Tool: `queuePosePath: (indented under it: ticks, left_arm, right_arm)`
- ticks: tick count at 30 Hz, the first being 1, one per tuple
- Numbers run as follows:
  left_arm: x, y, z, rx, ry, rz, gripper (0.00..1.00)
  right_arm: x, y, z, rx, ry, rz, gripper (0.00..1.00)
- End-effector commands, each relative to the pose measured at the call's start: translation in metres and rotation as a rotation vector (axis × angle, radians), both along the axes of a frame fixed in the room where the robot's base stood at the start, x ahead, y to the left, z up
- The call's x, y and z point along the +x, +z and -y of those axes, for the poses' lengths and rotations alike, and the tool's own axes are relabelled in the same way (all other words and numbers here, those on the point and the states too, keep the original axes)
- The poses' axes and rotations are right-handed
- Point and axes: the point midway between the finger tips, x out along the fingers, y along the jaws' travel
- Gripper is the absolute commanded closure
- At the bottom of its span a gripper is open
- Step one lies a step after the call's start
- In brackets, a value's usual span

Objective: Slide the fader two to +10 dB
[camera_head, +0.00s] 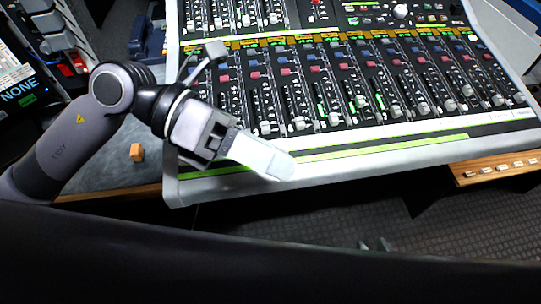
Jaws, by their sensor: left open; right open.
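The mixing console (330,170) fills the upper middle and right, with a row of vertical faders across its lower half. Most fader caps sit near the bottom of their slots, for example a grey cap (265,128); a few stand higher. Numbers and dB marks are too small to read, so I cannot tell which is fader two. My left gripper (266,160) is over the console's lower-left front, with its arm hiding the leftmost faders. It is open; whether it touches the console is unclear.
A small orange-brown block (137,152) lies on the grey desk left of the console. A wooden ledge with small pale pieces (500,168) is at right. Other equipment (50,35) stands at upper left. Open dark floor shows below the console.

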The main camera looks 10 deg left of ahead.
Motion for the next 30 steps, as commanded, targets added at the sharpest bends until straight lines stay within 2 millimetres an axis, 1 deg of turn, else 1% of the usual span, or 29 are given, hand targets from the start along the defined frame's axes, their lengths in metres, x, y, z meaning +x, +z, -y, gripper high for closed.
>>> queuePosePath:
  ticks: [3,9,30]
  left_arm:
    - [-0.0020,0.0017,0.0014,-0.033,-0.023,0.047,0.49]
    - [-0.0034,0.0041,0.0024,-0.058,-0.040,0.081,0.49]
    - [-0.0034,0.0043,0.0024,-0.058,-0.041,0.083,0.49]
  right_arm:
    - [-0.0001,-0.0021,-0.0001,0.000,0.000,0.000,0.57]
    - [0.0000,-0.0027,-0.0001,0.000,0.000,0.000,0.57]
    - [0.0008,-0.0021,-0.0001,0.000,0.000,0.002,0.57]
